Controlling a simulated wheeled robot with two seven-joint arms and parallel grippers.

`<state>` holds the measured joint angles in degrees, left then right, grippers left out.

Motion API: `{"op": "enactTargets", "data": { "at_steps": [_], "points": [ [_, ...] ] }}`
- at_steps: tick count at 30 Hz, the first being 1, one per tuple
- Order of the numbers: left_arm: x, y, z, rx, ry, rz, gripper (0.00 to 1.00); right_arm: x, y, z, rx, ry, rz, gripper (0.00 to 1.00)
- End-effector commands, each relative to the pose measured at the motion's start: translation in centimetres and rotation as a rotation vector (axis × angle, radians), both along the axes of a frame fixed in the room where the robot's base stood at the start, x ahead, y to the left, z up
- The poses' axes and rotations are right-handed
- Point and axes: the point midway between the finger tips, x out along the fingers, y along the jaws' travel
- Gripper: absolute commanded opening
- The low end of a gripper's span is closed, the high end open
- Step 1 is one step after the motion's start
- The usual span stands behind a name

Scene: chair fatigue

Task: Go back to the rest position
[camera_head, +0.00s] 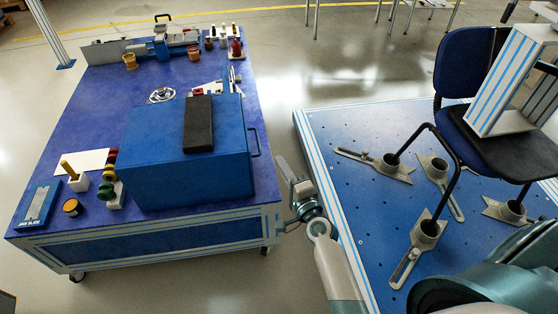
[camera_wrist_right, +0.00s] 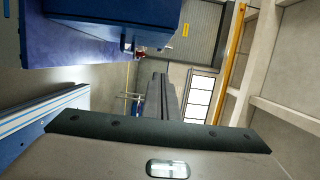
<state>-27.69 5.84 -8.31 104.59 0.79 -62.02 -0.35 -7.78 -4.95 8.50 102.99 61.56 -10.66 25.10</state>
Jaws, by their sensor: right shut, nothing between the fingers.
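My right gripper (camera_head: 284,167) is in the gap between the blue workbench (camera_head: 110,243) and the blue platform (camera_head: 350,190). It is apart from the blue box (camera_head: 185,172) on the bench. In the right wrist view my right gripper's dark fingers (camera_wrist_right: 160,78) are together with nothing between them. The workbench also shows at the upper left of that view (camera_wrist_right: 60,45). My left gripper is not in view.
A dark blue chair (camera_head: 465,62) stands on the platform among several grey floor clamps (camera_head: 427,232). A black block (camera_head: 198,123) lies on the blue box. Small coloured parts stand on the bench.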

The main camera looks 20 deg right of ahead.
Motion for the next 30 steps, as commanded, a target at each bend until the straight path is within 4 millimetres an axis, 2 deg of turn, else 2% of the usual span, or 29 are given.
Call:
{"op": "enactTargets", "data": {
  "at_steps": [16,20,23,26,30],
  "points": [
    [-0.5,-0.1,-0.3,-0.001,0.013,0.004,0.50,0.0,0.0,0.0,-0.002,0.001,0.001,0.00],
    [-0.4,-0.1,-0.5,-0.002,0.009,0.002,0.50,-0.3,0.5,-0.9,-0.034,0.024,0.013,0.00],
    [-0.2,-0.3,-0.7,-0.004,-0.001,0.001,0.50,-0.8,1.3,-2.9,-0.103,0.072,0.038,0.00],
    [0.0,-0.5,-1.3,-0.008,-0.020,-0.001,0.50,-2.0,2.6,-6.1,-0.220,0.148,0.085,0.00],
    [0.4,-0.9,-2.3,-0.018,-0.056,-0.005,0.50,-5.2,4.9,-12.5,-0.448,0.286,0.193,0.00]
  ]
}}
